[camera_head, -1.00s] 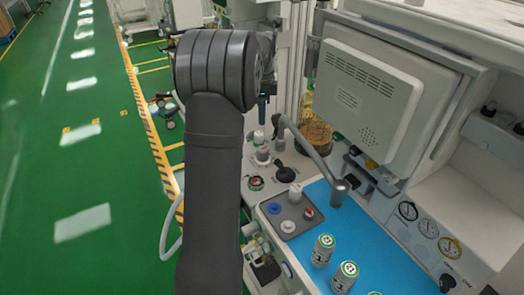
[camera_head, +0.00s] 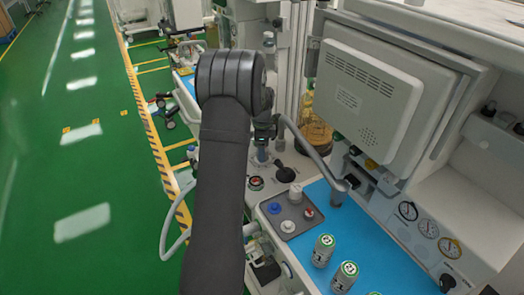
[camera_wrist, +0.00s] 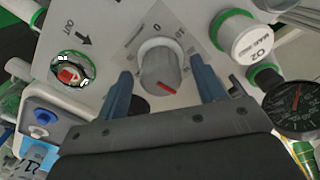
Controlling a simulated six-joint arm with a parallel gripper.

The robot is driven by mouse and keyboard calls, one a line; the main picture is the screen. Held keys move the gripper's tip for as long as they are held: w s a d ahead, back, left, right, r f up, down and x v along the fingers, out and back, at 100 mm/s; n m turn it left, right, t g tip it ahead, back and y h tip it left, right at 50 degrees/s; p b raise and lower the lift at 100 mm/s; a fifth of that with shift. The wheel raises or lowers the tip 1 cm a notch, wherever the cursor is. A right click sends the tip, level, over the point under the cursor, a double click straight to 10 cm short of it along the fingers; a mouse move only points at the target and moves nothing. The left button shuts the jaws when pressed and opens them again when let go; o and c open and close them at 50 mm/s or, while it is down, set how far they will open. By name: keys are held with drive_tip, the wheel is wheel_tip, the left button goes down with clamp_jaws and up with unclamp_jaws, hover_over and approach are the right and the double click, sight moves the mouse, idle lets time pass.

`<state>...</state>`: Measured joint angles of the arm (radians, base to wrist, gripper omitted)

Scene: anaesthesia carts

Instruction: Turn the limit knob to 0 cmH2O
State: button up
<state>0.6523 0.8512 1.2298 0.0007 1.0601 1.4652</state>
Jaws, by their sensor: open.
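The limit knob (camera_wrist: 158,68) is a grey knob with a red pointer line, on a light scale plate (camera_wrist: 188,25) in the wrist view. A 0 is printed at the top of the plate, and the red line points to the lower right, away from it. My gripper (camera_wrist: 164,86) is open, with one blue finger on the left of the knob and one on the right. Gaps show beside the knob; I cannot tell how deep the fingers reach. In the head view my gripper (camera_head: 263,135) is small and partly hidden by my arm.
A green-ringed white cylinder (camera_wrist: 240,38) and a black gauge (camera_wrist: 292,107) are to the right. The hooked metal arm (camera_head: 308,145) stands close right of my gripper. Bottles (camera_head: 323,250) stand on the blue mat (camera_head: 365,235).

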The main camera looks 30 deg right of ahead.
drive_tip(key=shift+f, duration=0.55)
drive_tip(key=c, duration=1)
